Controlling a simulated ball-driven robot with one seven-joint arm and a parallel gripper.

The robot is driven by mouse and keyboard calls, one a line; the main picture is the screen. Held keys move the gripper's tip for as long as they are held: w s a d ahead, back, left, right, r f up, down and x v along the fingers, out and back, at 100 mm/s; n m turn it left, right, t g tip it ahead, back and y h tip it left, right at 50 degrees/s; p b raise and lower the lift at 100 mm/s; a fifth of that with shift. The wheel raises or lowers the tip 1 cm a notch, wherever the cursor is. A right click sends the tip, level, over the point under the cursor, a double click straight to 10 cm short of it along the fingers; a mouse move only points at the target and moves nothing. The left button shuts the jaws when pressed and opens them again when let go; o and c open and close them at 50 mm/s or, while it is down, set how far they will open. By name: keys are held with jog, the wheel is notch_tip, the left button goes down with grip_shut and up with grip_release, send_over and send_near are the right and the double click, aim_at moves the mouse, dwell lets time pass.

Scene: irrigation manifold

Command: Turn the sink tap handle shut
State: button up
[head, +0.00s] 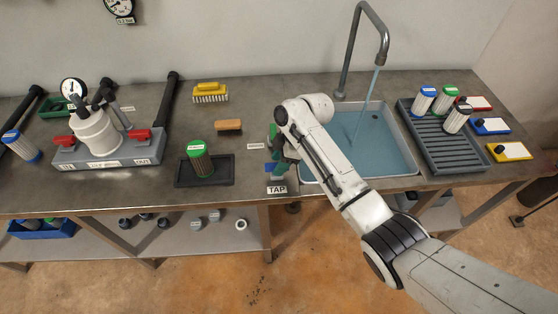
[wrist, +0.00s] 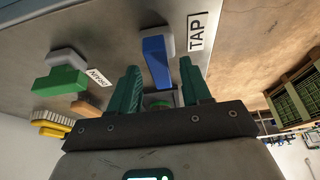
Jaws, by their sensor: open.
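The blue tap handle (wrist: 156,62) shows in the wrist view beside the TAP label (wrist: 198,32). It is a blue bar with a grey block at its far end. My gripper (wrist: 160,72) is open, with its two teal fingers on either side of the handle's near end; I cannot tell if they touch it. In the head view my gripper (head: 280,154) is at the counter left of the sink (head: 310,174), and a blue piece of the handle (head: 276,167) shows below it. Water runs from the spout (head: 382,50) into the sink. My wrist hides much of the handle.
A green handle (wrist: 60,80) with its own label stands left of the blue one in the wrist view. A dark tray (head: 222,180) with a green-capped filter (head: 200,160), a wooden block (head: 228,125) and a yellow brush (head: 210,92) lie to the left. A ribbed rack (head: 440,150) is right of the sink.

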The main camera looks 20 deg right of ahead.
jog(key=shift+f, duration=0.15)
grip_shut()
dwell(0.4)
